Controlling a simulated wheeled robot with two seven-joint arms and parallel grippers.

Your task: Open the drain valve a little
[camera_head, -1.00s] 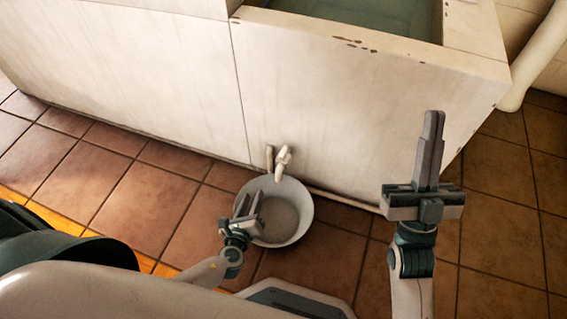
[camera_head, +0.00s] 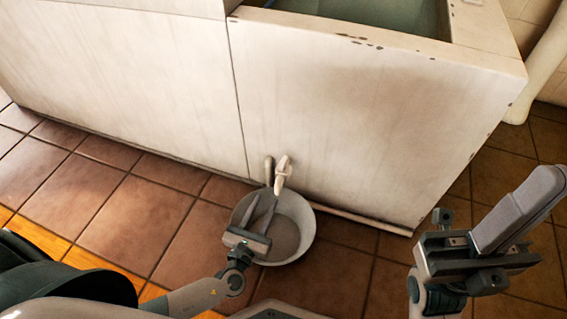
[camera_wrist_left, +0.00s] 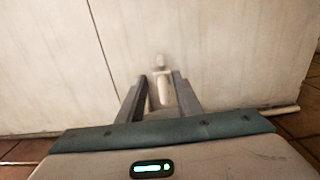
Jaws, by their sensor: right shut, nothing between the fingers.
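The drain valve, a small white fitting with a handle (camera_head: 283,173), sticks out low on the front of the white basin wall. It also shows in the left wrist view (camera_wrist_left: 161,88), beyond and between the finger tips. My right gripper (camera_head: 545,182) is shut and empty, far to the right.
A round grey bowl (camera_head: 304,232) stands on the tiled floor (camera_head: 125,205) under the valve, partly behind my left gripper. The basin (camera_head: 420,55) holds water. A pale pipe (camera_head: 368,220) runs along the wall's foot. Bare floor lies left and right.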

